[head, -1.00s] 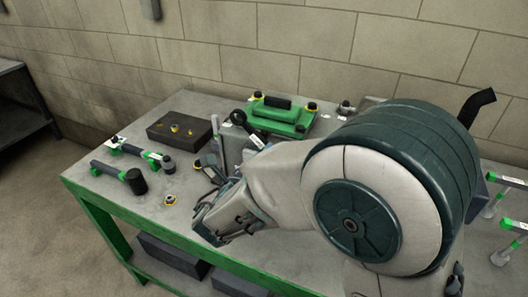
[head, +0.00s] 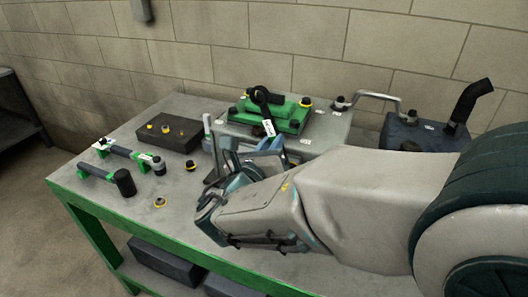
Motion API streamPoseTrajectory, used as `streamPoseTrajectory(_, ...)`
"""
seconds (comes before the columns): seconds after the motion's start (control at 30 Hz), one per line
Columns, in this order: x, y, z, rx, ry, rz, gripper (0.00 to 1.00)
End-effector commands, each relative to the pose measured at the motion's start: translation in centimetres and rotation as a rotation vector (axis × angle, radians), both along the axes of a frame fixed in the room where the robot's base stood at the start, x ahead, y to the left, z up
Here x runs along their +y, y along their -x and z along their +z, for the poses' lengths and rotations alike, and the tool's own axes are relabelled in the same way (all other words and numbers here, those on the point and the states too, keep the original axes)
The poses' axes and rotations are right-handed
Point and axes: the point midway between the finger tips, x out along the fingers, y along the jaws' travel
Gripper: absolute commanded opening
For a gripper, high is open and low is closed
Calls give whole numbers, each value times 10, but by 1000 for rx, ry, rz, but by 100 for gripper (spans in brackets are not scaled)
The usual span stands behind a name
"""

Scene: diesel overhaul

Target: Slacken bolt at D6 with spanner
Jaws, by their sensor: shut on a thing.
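My gripper (head: 262,150) is shut on the spanner, near its white tag (head: 269,128). The spanner (head: 261,97) has a dark ring head, which is raised in front of the green cover (head: 283,121) on the grey engine block. I cannot tell whether the ring touches a bolt. A dark bolt with a yellow ring (head: 307,103) stands at the cover's right corner. Another dark bolt (head: 294,125) is at its front. Small white labels lie around the cover, too small to read, so I cannot pick out D6. My gripper and forearm hide part of the block's front.
A dark box with a bent pipe (head: 410,136) stands at the right.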

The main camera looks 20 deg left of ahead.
Motion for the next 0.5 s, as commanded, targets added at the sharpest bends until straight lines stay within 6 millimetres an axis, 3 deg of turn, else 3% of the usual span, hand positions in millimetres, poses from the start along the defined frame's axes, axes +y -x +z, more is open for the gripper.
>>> streamPoseTrajectory(0.17, -12, 1, 2, -12, -126, -2, 0)
streamPoseTrajectory(0.5, -14, 1, 4, -14, -151, 0, 0)
